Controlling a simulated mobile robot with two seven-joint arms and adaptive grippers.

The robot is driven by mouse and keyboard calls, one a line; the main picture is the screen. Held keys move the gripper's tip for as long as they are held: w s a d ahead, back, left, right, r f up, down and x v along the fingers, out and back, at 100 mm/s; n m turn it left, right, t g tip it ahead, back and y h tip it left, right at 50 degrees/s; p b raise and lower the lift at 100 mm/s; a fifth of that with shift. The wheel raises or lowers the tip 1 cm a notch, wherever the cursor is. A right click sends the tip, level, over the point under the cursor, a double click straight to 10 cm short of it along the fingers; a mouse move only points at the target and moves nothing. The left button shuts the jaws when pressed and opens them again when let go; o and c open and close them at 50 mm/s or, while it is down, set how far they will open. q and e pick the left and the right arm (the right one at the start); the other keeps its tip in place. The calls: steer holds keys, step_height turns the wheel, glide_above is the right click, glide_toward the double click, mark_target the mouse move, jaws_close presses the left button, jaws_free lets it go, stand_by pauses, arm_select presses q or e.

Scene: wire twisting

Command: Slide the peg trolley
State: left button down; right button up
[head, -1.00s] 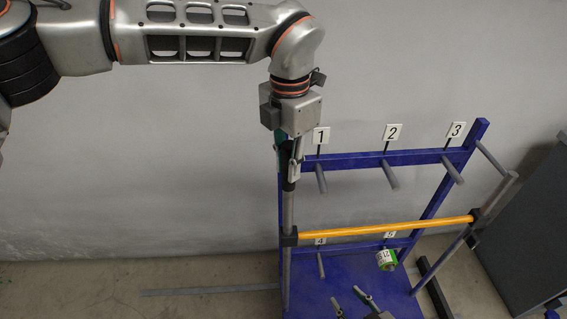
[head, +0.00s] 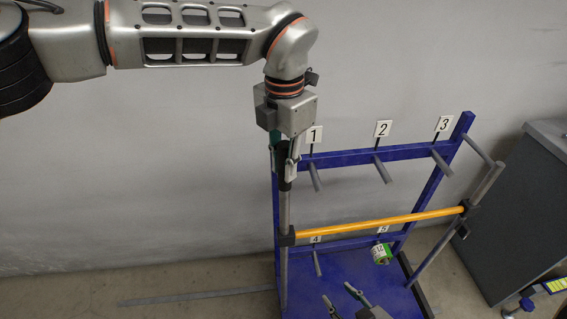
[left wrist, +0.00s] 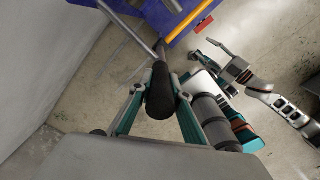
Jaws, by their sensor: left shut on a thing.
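The blue peg trolley (head: 350,156) stands against the wall in the head view, with grey pegs beside numbered tags 1 to 5. A yellow bar (head: 370,225) crosses its front between two grey posts. My left gripper (head: 288,160) is shut on the black grip (left wrist: 160,92) at the top of the left post; in the left wrist view its fingers lie on both sides of that grip. My right gripper (head: 342,298) is at the bottom of the head view, its two fingers apart with nothing seen between them. A green-and-white roll (head: 381,254) hangs on peg 5.
A dark grey cabinet (head: 510,210) stands right of the trolley, with a narrow floor gap between. A flat grey strip (head: 190,298) lies on the floor to the left. A blue and yellow item (head: 552,286) shows at the lower right edge.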

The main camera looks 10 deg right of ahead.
arm_select(q)
steer(key=shift+r, duration=0.1)
steer(key=c, duration=1.9)
jaws_free()
step_height(320, 180, up, 12)
